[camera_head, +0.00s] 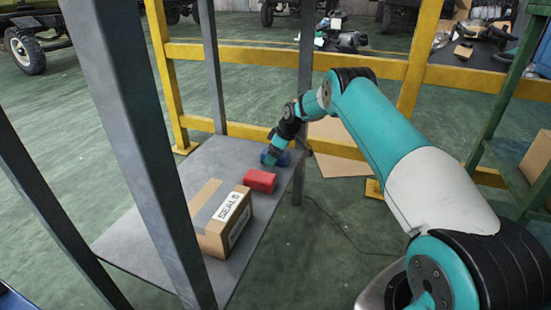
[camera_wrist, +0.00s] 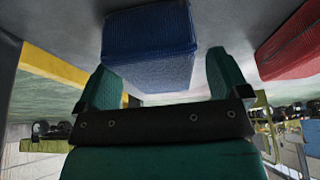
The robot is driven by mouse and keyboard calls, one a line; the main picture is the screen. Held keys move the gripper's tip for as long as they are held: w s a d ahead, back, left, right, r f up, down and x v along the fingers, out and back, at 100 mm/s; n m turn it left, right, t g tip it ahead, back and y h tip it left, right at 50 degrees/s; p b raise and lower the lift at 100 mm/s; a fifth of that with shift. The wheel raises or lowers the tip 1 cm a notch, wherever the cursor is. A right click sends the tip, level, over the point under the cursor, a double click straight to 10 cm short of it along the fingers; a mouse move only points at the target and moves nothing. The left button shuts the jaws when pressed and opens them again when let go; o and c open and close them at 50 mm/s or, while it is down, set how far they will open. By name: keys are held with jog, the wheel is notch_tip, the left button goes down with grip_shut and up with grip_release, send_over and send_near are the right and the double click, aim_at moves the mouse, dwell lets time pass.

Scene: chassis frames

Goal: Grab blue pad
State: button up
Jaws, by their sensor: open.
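The blue pad (camera_head: 283,159) sits at the far right corner of the grey shelf (camera_head: 125,243), partly hidden by my gripper (camera_head: 270,155). In the wrist view the blue pad (camera_wrist: 150,38) is a textured block at the top centre, against the grey surface. My gripper (camera_wrist: 166,72) shows two green fingers spread apart, with nothing clamped. The left finger overlaps the pad's lower left edge. The right finger stands clear to the right of the pad, with a gap between. I cannot tell whether either finger touches the pad.
A red pad (camera_head: 260,180) lies close to the blue pad; the wrist view shows it at upper right (camera_wrist: 292,43). A cardboard box labelled SEALS (camera_head: 220,218) stands on the shelf. Grey posts (camera_head: 140,150) and a yellow frame (camera_head: 250,55) border the shelf.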

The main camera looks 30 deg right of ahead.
jog(key=shift+f, duration=0.2)
dwell(0.3)
jog(key=c, duration=1)
